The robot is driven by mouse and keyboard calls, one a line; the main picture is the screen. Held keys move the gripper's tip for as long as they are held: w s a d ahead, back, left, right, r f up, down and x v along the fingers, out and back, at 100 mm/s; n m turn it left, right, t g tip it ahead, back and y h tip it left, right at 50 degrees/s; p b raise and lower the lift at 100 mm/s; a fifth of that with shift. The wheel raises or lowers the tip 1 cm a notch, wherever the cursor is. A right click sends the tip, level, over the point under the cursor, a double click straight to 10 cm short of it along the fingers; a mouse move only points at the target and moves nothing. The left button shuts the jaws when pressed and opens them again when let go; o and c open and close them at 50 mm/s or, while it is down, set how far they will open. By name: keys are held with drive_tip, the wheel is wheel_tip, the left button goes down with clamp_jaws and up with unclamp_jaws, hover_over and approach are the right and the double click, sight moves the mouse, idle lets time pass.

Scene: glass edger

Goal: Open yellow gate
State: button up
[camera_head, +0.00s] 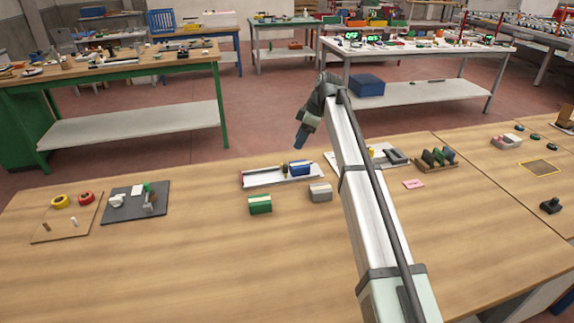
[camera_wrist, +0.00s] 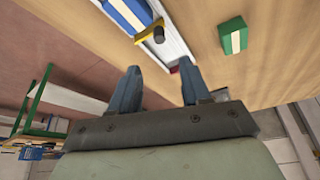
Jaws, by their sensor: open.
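The yellow gate (camera_wrist: 149,31) stands across a white channel (camera_wrist: 171,44) in the wrist view, with a dark round knob (camera_wrist: 159,36) at its end. It is small in the head view (camera_head: 284,169), on the same channel (camera_head: 262,179). A blue block (camera_wrist: 124,14) sits in the channel close beside the gate, and it also shows in the head view (camera_head: 299,168). My gripper (camera_wrist: 161,86) is open with nothing between its fingers. In the head view my gripper (camera_head: 299,142) hangs above and behind the channel, apart from the gate.
A green block (camera_head: 260,204) and a grey block (camera_head: 320,192) lie in front of the channel. A red piece (camera_head: 243,178) is at its left end. A dark board (camera_head: 128,213) lies to the left. The front middle of the wooden table (camera_head: 200,270) is clear.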

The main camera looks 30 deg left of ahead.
sight(286, 166)
drive_tip(key=x, duration=1.2)
drive_tip(key=shift+a+f, duration=0.1)
drive_tip(key=shift+f, duration=0.05)
drive_tip(key=shift+c, duration=0.4)
clamp_jaws()
